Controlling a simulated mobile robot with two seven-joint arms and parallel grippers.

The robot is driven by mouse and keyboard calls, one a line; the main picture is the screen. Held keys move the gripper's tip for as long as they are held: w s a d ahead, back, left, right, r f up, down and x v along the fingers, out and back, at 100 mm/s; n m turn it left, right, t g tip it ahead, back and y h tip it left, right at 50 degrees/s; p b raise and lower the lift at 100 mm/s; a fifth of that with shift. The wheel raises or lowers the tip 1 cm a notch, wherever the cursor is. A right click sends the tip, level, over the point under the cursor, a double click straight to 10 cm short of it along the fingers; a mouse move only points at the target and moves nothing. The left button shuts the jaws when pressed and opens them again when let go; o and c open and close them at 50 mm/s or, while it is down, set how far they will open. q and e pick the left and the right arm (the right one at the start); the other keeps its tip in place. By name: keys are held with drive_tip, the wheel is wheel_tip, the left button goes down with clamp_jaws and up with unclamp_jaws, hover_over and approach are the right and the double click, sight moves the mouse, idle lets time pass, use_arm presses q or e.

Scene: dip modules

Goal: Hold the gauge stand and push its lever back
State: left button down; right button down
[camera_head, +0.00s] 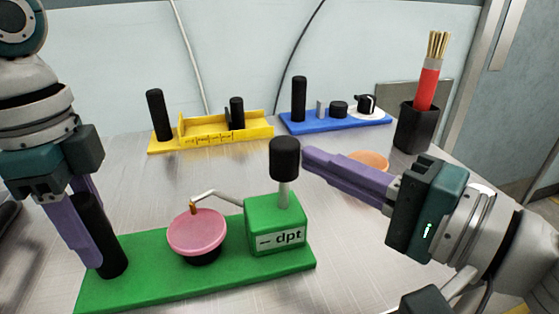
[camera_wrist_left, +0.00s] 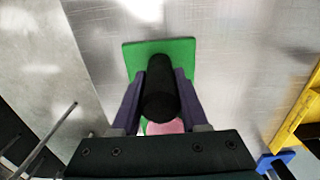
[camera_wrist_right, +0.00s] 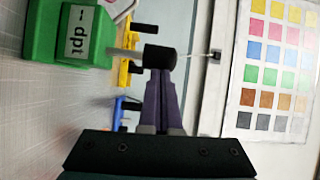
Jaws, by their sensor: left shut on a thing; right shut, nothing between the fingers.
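The green gauge stand (camera_head: 150,272) lies on the metal table at the front, with a black post, a pink dish (camera_head: 197,232) and a green box labelled "dpt" (camera_head: 278,226). A grey lever with a black knob (camera_head: 285,157) stands nearly upright on the box. My left gripper (camera_head: 92,255) is shut around the black post (camera_wrist_left: 160,90) at the stand's left end. My right gripper (camera_head: 308,158) is shut and empty. Its fingertips are beside the knob's right side, and the right wrist view shows them at the knob (camera_wrist_right: 160,59); whether they touch is hard to tell.
A yellow module (camera_head: 220,133) and a blue module (camera_head: 335,122) stand behind. A black cup with a red bundle of sticks (camera_head: 416,127) stands at the back right. An orange dish (camera_head: 369,160) sits partly behind my right gripper. Bare table lies between the green stand and the yellow module.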

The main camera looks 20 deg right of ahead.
sight(74, 202)
idle(0.4)
drive_tip(key=v, duration=1)
drive_tip(key=shift+f, duration=0.1)
use_arm(q)
drive_tip(key=shift+c, duration=1.7)
unclamp_jaws()
wheel_tip(74, 202, up, 8)
drive_tip(key=p, duration=0.8)
drive_tip(key=shift+f, duration=0.2)
use_arm(e)
wheel_tip(74, 202, up, 8)
use_arm(q)
drive_tip(key=shift+p, duration=0.3)
use_arm(e)
drive_tip(key=shift+r, duration=0.25)
